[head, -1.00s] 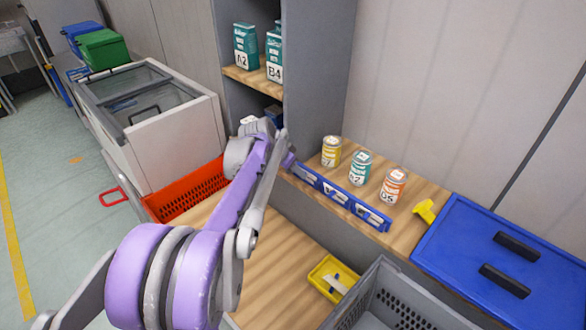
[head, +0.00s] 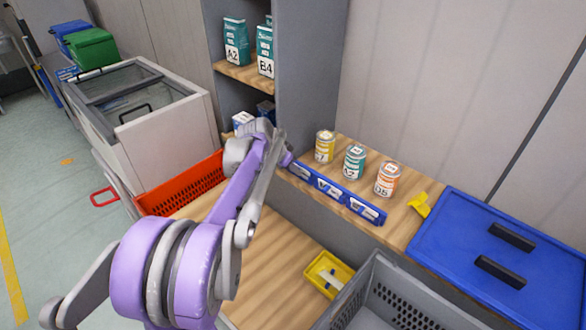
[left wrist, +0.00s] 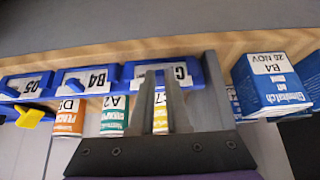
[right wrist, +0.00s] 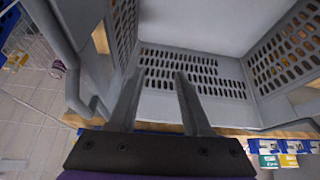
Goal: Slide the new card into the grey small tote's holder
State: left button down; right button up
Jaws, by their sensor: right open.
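A row of blue holders (head: 365,210) with white cards runs along the front edge of the wooden shelf. In the left wrist view, the cards (left wrist: 97,78) appear upside down and sideways. My left gripper (left wrist: 160,78) is at the end holder marked C; the gap between its fingers shows a yellow can, and I cannot tell whether it grips anything. A grey tote (head: 362,272) with perforated walls stands at the bottom right. My right gripper (right wrist: 155,78) is open and empty, above the tote's inside. No card holder shows clearly on this tote.
Several cans (head: 354,162) stand behind the holders. A yellow tray (head: 328,274) with a pale strip lies on the bench left of the tote. A blue lid (head: 470,250) and a yellow piece (head: 419,205) are to the right. A red crate (head: 190,185) is to the left.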

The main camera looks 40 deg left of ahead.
pick_arm(q)
jog(key=shift+r, duration=0.1)
pick_arm(e)
jog(key=shift+r, duration=0.1)
pick_arm(q)
jog(key=r+p, duration=0.1)
jog(key=r, duration=0.1)
jog(key=r+p, duration=0.1)
jog(key=r, duration=0.1)
jog(key=r+p, duration=0.1)
jog(key=shift+s+r, duration=0.35)
jog(key=shift+r, duration=0.05)
pick_arm(e)
jog(key=shift+t, duration=0.3)
jog(key=w+r, duration=0.1)
jog(key=r, duration=0.1)
jog(key=w+r, duration=0.1)
jog(key=r, duration=0.1)
jog(key=shift+w+r, duration=0.1)
jog(key=shift+w, duration=0.05)
pick_arm(q)
jog(key=shift+s, duration=0.1)
